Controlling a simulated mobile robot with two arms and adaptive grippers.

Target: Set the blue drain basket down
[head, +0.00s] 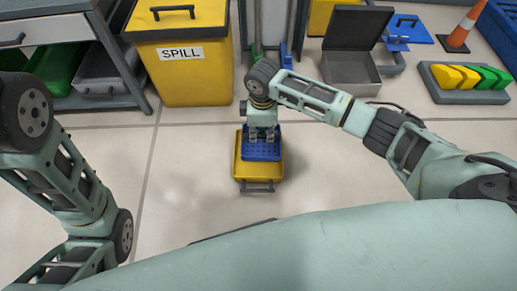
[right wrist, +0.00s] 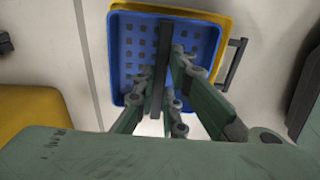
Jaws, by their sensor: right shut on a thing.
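The blue drain basket (head: 262,150) is a perforated tray with a dark bar across its middle, which shows in the right wrist view (right wrist: 125,60). My right gripper (head: 262,134) points down and is shut on this bar. The basket overlaps a yellow tray (head: 258,172) below it, with the tray's front part and handle showing. I cannot tell whether the basket touches the tray or hangs above it. The tray's rim and side handle also show in the right wrist view (right wrist: 228,22). My left arm is at the left of the head view, but its gripper is out of view.
A yellow spill bin (head: 182,75) stands behind to the left, beside a grey workbench (head: 60,27). An open grey metal box (head: 350,72) and a rack of yellow and green pieces (head: 466,98) are at the right. The tiled floor (head: 190,170) around the tray is clear.

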